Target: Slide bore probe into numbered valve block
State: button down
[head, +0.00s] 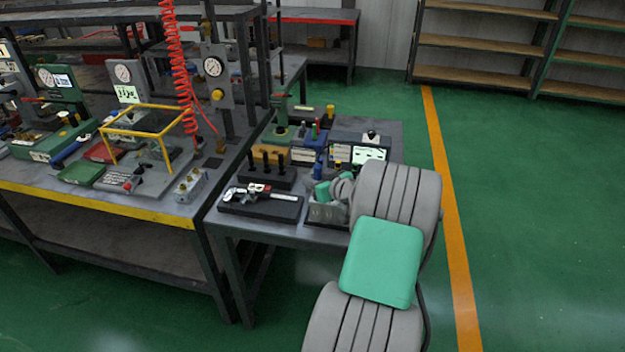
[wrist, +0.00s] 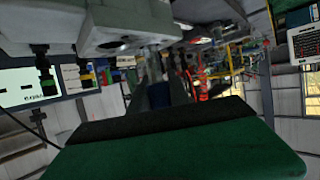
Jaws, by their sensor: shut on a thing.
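My gripper (head: 338,190) is at the front right of the small side table, partly hidden behind my grey and green arm. It is shut on the bore probe, but the probe is mostly hidden in the head view. A grey block (head: 326,214) stands directly beneath and beside my gripper. I cannot tell whether the probe touches it or is in a bore, and no number is readable. A black rack (head: 266,178) with upright black-handled pieces stands to the left. In the wrist view, a large green and black surface fills the bottom, and pale grey parts with a dark round opening fill the top.
A black tray (head: 260,204) with a caliper-like tool lies at the table's front left. A green press-like device (head: 281,138), a blue item and a box with a lit display (head: 370,153) stand behind. A larger bench with a yellow edge (head: 90,203) adjoins at left. Floor at right is clear.

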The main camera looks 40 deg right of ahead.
jog(key=shift+f+b, duration=0.25)
jog(key=shift+b, duration=0.3)
jog(key=shift+f+b, duration=0.25)
jog(key=shift+b, duration=0.1)
jog(key=c, duration=1.2)
grip_release()
